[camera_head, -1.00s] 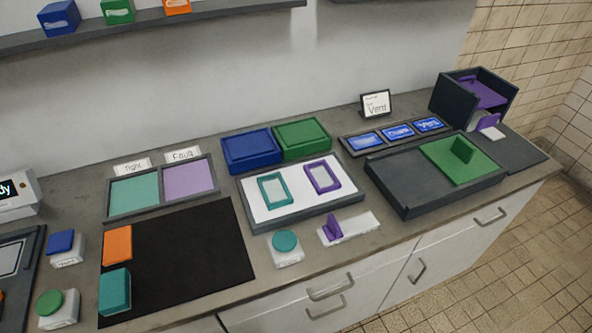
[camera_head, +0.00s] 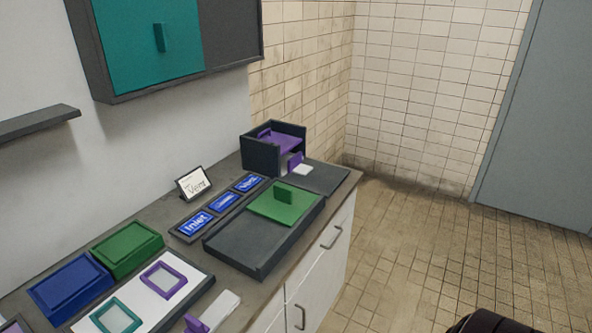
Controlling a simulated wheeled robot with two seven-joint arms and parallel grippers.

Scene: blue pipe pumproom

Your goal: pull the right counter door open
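The white counter front shows at the lower middle, running along the counter's right part. A grey horizontal handle (camera_head: 331,237) sits high on it, near the right end. A grey vertical handle (camera_head: 299,316) sits lower and further left, on the right counter door (camera_head: 322,297). The door looks shut and flush, and its lower part is cut off by the picture's edge. Neither of my grippers is in view. A dark rounded part, likely of my own arm, shows at the bottom edge right of the counter.
On the counter stand a dark tray (camera_head: 232,250) with a green sliding panel (camera_head: 285,206), a dark box (camera_head: 262,155) with a purple part, and blue labels. Tiled floor (camera_head: 410,255) right of the counter is clear. A grey door panel (camera_head: 540,120) stands at the far right.

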